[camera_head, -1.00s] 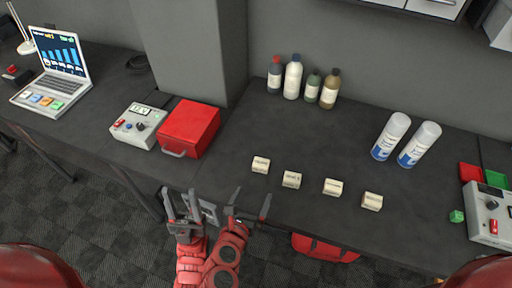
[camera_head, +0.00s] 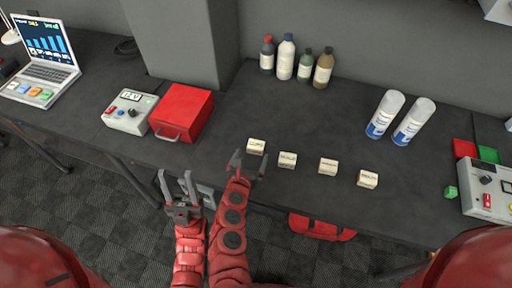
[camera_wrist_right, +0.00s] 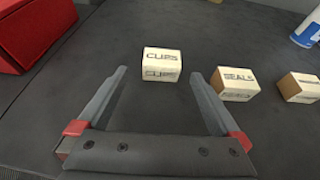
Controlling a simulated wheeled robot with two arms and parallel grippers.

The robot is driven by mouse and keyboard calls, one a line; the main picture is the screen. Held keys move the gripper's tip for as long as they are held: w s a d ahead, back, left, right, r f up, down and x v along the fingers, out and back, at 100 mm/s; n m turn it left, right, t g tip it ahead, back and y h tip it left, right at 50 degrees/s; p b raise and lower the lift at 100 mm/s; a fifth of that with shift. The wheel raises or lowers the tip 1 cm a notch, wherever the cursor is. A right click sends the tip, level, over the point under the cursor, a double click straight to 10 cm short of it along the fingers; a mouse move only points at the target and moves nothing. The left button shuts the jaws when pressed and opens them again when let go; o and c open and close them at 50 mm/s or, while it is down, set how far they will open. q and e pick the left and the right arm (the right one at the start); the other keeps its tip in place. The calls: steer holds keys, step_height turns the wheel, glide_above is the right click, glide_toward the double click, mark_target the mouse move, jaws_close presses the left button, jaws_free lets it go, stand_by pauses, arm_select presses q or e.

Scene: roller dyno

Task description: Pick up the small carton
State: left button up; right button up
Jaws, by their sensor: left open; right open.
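Several small cartons stand in a row on the dark bench in the head view. The leftmost carton (camera_head: 256,146) reads "CLIPS"; it also shows in the right wrist view (camera_wrist_right: 162,65), just beyond the fingertips. The "SEALS" carton (camera_head: 287,160) stands to its right, and it shows in the right wrist view (camera_wrist_right: 234,84). Two more cartons, (camera_head: 328,167) and (camera_head: 368,179), follow further right. My right gripper (camera_head: 248,166) is open and empty, its fingers spread toward the "CLIPS" carton without touching it. My left gripper (camera_head: 180,190) is open and empty, off the bench's front edge.
A red box (camera_head: 182,112) and a grey meter (camera_head: 130,112) stand left of the cartons. Bottles (camera_head: 286,58) stand at the back. The bench between bottles and cartons is clear.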

mark_target(255, 147)
steer(key=shift+w+d+f, duration=0.1)
steer(key=shift+w+f, duration=0.2)
steer(key=shift+w, duration=0.2)
steer(key=shift+w+d, duration=0.25)
steer(key=shift+w, duration=0.2)
steer(key=p+x, duration=0.2)
steer(key=x, duration=0.1)
steer(key=shift+w+r, duration=0.15)
steer(key=shift+r, duration=0.05)
steer(key=shift+w+d+f, duration=0.2)
steer(key=shift+w+f, duration=0.25)
steer(key=shift+f, duration=0.05)
steer(key=shift+c, duration=0.2)
steer(key=c, duration=1.4)
